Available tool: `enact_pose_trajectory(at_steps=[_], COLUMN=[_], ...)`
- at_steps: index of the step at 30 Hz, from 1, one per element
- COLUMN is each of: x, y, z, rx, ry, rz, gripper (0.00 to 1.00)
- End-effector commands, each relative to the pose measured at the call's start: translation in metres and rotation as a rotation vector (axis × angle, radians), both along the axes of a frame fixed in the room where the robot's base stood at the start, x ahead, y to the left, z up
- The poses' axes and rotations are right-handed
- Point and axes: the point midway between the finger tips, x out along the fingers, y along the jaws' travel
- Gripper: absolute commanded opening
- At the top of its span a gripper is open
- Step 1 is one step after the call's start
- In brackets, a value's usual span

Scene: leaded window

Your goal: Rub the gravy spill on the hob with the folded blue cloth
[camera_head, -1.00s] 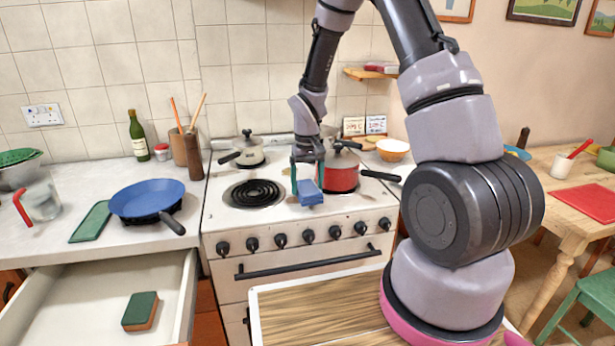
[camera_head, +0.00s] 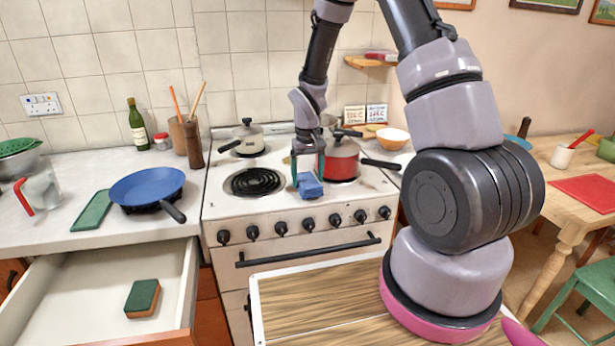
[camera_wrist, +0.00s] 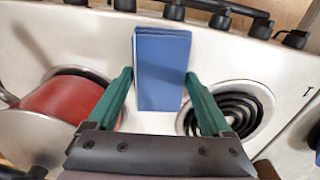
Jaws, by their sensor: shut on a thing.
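The folded blue cloth (camera_head: 310,187) is at the front middle of the white hob (camera_head: 275,208), left of the red pot. My gripper (camera_head: 308,172) points down and is shut on the cloth. In the wrist view the cloth (camera_wrist: 163,65) sits between the green fingertips of my gripper (camera_wrist: 160,78). The cloth is at or just above the hob surface; I cannot tell if it touches. Faint brownish marks (camera_wrist: 30,40) show on the hob near the red pot in the wrist view. I cannot tell whether they are the gravy spill; part of the hob is hidden under the cloth.
The red pot (camera_head: 341,162) stands right of my gripper, its black handle pointing right. A black coil ring (camera_head: 255,182) lies left, with a cream pot (camera_head: 248,138) behind it. Knobs line the front. An open drawer (camera_head: 100,285) holds a green-and-brown sponge (camera_head: 142,298).

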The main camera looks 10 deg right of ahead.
Motion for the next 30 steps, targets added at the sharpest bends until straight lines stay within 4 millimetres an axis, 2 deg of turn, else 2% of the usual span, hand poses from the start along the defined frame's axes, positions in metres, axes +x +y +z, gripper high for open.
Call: enact_pose_trajectory(at_steps=[26,30], x=[0.0,0.007], y=[0.0,0.0], z=[-0.016,-0.016], rx=[0.0,0.0], ry=[0.0,0.0], rz=[0.0,-0.001], gripper=[0.39,0.39])
